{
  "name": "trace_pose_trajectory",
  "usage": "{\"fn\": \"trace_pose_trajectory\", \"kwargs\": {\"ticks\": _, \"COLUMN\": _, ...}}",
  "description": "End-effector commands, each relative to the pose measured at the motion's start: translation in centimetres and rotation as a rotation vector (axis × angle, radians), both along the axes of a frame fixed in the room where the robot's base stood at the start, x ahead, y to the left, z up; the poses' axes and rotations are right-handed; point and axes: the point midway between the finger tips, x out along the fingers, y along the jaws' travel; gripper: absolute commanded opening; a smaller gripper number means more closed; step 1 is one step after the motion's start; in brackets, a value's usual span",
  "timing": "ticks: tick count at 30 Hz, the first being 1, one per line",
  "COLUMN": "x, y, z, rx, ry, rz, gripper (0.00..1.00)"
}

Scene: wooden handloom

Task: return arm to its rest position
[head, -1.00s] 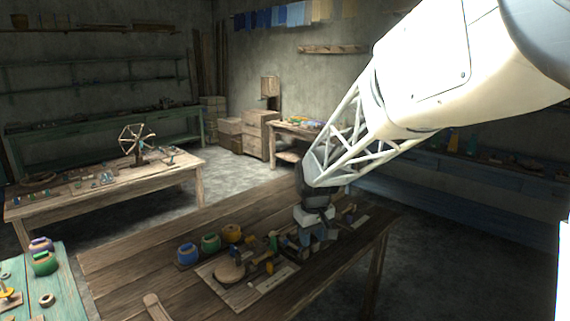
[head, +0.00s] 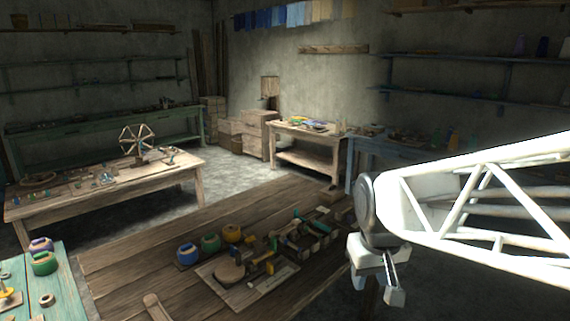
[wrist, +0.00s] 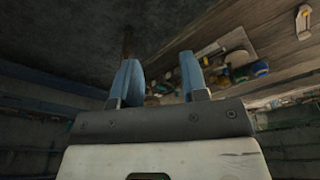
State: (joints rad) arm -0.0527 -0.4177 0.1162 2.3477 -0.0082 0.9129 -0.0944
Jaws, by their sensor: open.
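My gripper (head: 378,272) hangs at the right end of the dark wooden table (head: 130,245) in the head view, clear of the things on it. In the wrist view my gripper (wrist: 160,78) shows two blue fingers spread apart with nothing between them. The table (wrist: 275,25) shows at the upper right there, beyond the fingers. My white lattice arm reaches in from the right edge of the head view.
The table holds a blue pot (head: 187,254), a green pot (head: 210,242), a yellow pot (head: 232,233), a round wooden disc (head: 229,271) and a slotted wooden rack (head: 318,238). A blue bench (head: 385,146) stands behind my arm. Dark floor lies below the gripper.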

Motion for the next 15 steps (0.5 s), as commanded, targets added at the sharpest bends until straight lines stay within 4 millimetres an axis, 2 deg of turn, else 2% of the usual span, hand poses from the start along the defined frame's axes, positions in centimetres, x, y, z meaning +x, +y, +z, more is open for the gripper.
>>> {"fn": "trace_pose_trajectory", "kwargs": {"ticks": 1, "x": -1.3, "y": -0.3, "z": 0.1, "rx": 0.002, "ry": -0.007, "rz": -0.016, "gripper": 0.40}}
{"fn": "trace_pose_trajectory", "kwargs": {"ticks": 9, "x": -7.4, "y": -1.7, "z": -0.4, "rx": 0.013, "ry": -0.031, "rz": -0.098, "gripper": 0.40}}
{"fn": "trace_pose_trajectory", "kwargs": {"ticks": 15, "x": -10.7, "y": -2.3, "z": -1.0, "rx": 0.019, "ry": -0.044, "rz": -0.147, "gripper": 0.40}}
